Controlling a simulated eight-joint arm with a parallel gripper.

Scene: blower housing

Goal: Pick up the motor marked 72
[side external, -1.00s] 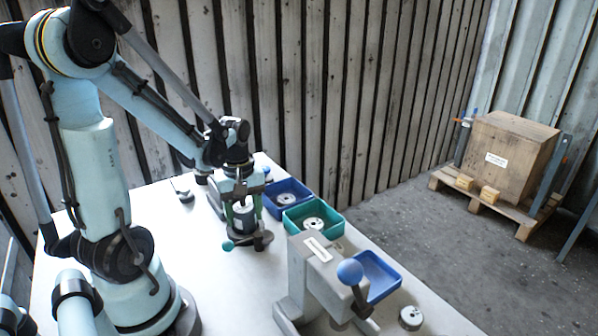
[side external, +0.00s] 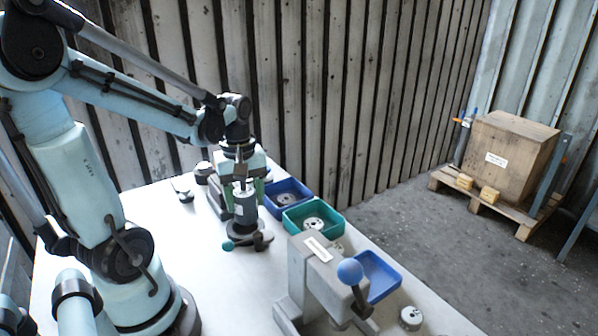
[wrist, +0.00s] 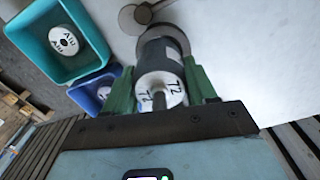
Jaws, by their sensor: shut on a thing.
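The motor marked 72 is a grey-and-white cylinder with a shaft (wrist: 161,82). It stands upright between the green fingers of my gripper (wrist: 162,90), which is shut on it. "72" shows on its end face in the wrist view. In the side view the motor (side external: 245,206) hangs below my gripper (side external: 243,186), over a dark round fixture (side external: 247,242) with a teal knob. I cannot tell whether its lower end is clear of the fixture.
A green tray (side external: 290,224) holding a white disc part and a blue tray (side external: 270,204) stand to the right. A grey press (side external: 315,275) with a blue ball handle stands in front, beside another blue tray (side external: 392,282). A small round part (side external: 411,318) lies near the table's edge.

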